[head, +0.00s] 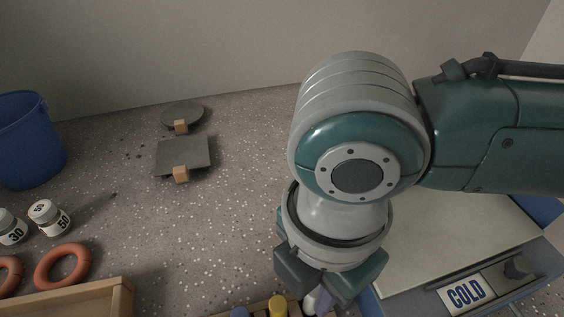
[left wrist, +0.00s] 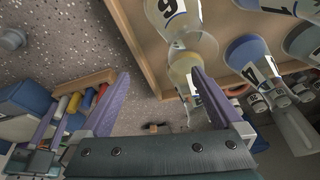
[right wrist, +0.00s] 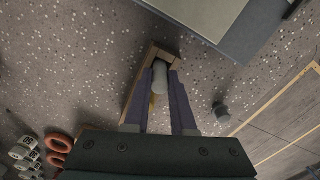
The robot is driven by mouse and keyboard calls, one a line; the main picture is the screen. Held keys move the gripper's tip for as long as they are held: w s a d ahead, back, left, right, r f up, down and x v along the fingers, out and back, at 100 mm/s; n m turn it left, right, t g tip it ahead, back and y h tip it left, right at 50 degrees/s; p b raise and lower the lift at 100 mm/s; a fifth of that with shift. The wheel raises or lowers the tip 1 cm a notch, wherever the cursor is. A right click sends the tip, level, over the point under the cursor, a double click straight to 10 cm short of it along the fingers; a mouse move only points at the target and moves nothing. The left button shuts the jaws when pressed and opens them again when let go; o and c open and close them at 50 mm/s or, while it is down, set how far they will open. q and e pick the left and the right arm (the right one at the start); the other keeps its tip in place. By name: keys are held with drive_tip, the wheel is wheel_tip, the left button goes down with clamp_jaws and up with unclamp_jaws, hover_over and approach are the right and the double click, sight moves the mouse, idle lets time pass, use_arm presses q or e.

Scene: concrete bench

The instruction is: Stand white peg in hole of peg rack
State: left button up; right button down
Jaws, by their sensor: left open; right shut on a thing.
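My right gripper (head: 317,298) is shut on the white peg (right wrist: 160,76), which shows between its purple fingers in the right wrist view. The peg is over or at the wooden peg rack (right wrist: 138,88); whether its end is in a hole is hidden. The left wrist view shows the rack (left wrist: 88,79) with several coloured pegs. My left gripper (left wrist: 160,73) is open and empty, apart from the rack.
Orange rings (head: 62,266), small white jars (head: 50,217) and a blue bin (head: 30,140) are at left. A COLD-labelled box (head: 455,235) is at right.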

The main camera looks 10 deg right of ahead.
drive_tip(key=shift+f, duration=0.45)
drive_tip(key=c, duration=0.7)
unclamp_jaws()
wheel_tip(320, 180, up, 9)
drive_tip(key=p, duration=0.3)
drive_tip(key=shift+r, duration=0.55)
